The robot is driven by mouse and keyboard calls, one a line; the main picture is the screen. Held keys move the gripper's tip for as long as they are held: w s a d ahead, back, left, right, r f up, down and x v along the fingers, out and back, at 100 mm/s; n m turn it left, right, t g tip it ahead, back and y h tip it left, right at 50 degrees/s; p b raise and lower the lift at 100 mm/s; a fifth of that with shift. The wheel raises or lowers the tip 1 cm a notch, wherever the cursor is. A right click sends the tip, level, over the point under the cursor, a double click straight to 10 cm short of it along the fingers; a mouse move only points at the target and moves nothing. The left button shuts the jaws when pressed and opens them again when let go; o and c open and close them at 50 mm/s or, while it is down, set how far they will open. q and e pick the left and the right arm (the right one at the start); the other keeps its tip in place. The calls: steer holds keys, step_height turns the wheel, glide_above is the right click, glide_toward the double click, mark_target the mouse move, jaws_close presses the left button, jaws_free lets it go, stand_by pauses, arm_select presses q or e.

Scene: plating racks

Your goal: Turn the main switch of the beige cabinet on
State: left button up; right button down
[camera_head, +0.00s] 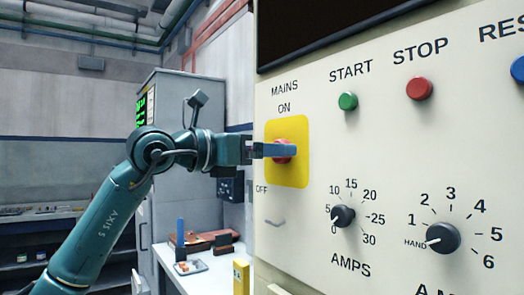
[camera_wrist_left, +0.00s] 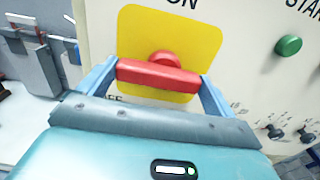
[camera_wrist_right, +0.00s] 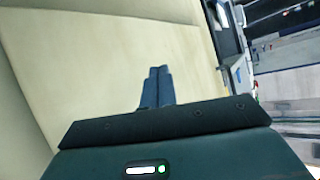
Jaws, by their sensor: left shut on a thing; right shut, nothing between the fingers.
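The beige cabinet (camera_head: 385,150) fills the right of the head view. Its main switch has a yellow plate (camera_head: 301,128) with ON printed above and OFF at the lower left. A red handle (camera_head: 283,158) sits on the plate, partly hidden by my finger. My left gripper (camera_head: 282,150) is shut on the handle. In the left wrist view the red handle (camera_wrist_left: 158,77) lies crosswise, slightly tilted, with a blue finger at each end. My right gripper (camera_wrist_right: 157,88) is shut and empty, in front of a plain cream surface; it is outside the head view.
A green START button (camera_head: 348,101), a red STOP button (camera_head: 419,88) and two black AMPS knobs, the nearer (camera_head: 442,238) and the smaller (camera_head: 343,216), are on the panel. A grey cabinet (camera_head: 172,190) and a white bench (camera_head: 205,268) with small items stand behind my left arm.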

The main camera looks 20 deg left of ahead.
arm_select(q)
steer(key=shift+m, duration=0.3)
steer(key=shift+s+d+r+m+p, duration=0.1)
steer(key=shift+m+p, duration=0.05)
steer(key=shift+m, duration=2.7)
steer(key=shift+s+d+m+p, duration=0.1)
steer(key=shift+m+p, duration=0.1)
steer(key=shift+m, duration=2.7)
steer(key=shift+s+d+r+m+p, duration=0.1)
steer(key=shift+m+p, duration=0.05)
steer(key=shift+m, duration=2.7)
steer(key=o, duration=0.7)
